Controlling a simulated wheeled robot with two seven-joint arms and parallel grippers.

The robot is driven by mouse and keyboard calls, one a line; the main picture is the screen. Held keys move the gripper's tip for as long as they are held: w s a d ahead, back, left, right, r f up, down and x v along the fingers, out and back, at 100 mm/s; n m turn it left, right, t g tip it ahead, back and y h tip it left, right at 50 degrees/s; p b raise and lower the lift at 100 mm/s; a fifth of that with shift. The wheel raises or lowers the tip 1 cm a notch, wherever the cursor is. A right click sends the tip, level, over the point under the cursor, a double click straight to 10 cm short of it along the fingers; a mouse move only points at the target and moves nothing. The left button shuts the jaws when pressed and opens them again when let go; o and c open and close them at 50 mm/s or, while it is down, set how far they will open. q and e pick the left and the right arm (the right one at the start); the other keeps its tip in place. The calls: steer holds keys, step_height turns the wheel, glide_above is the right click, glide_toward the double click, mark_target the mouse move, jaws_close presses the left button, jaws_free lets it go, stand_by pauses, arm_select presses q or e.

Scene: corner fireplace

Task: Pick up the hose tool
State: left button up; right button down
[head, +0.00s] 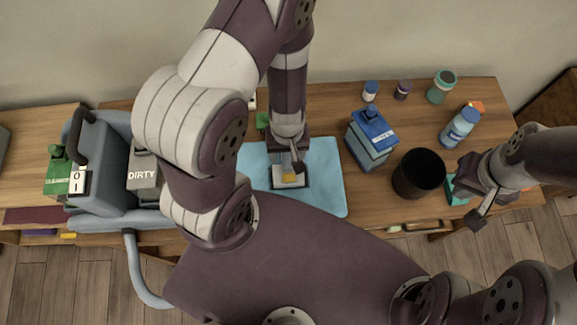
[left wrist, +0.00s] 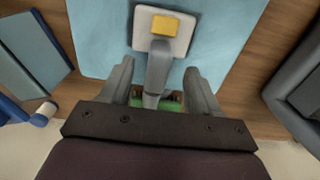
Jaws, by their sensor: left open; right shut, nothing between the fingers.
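The hose tool (head: 289,183) lies on a light blue mat (head: 325,185), partly hidden by my left arm in the head view. It has a pale square head with a yellow block on it. In the left wrist view, its grey handle (left wrist: 158,72) runs back between the fingers. My left gripper (head: 298,165) is open above the tool, and its fingers (left wrist: 158,76) stand on both sides of the handle. I cannot tell whether they touch it. My right gripper (head: 477,218) is shut and empty near the table's right front edge.
A grey-blue cleaning machine (head: 103,190) with a hanging hose (head: 143,270) stands at left. A blue box-shaped container (head: 371,140), a black cup (head: 419,174) and several small bottles stand at right. A green thing (left wrist: 170,103) lies behind the handle.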

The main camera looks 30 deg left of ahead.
mark_target(288, 159)
arm_select(q)
step_height(288, 159, down, 4)
steer(key=shift+f+b, duration=0.1)
steer(key=shift+b, duration=0.5)
jaws_close()
step_height(288, 159, up, 10)
steer(key=p, duration=0.5)
